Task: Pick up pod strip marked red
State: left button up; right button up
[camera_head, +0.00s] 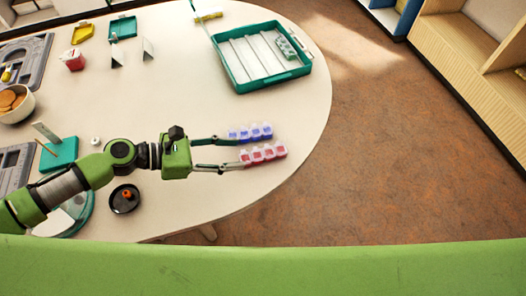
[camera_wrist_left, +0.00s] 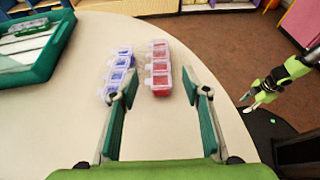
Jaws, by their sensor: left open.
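The red pod strip (camera_head: 263,153), a row of clear-lidded pods with red contents, lies on the table near its rounded right edge. It also shows in the left wrist view (camera_wrist_left: 160,70). A matching blue pod strip (camera_head: 250,132) lies beside it, in the left wrist view (camera_wrist_left: 118,72) to its left. My left gripper (camera_head: 238,154) is open. In the left wrist view its fingertips (camera_wrist_left: 158,88) stand either side of the red strip's near end, the left tip close to the blue strip. Contact cannot be told. Part of my right arm and gripper (camera_wrist_left: 255,98) shows there, off the table.
A teal tray (camera_head: 264,86) with white dividers stands at the far right of the table. A black dish (camera_head: 125,199), a teal block holder (camera_head: 59,153) and a bowl of brown discs (camera_head: 14,103) are to the left.

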aim_at(261, 153)
pick_arm(q)
jog(key=p+x, duration=0.1)
jog(key=x, duration=0.7)
jog(key=shift+f, duration=0.15)
jog(key=c, duration=1)
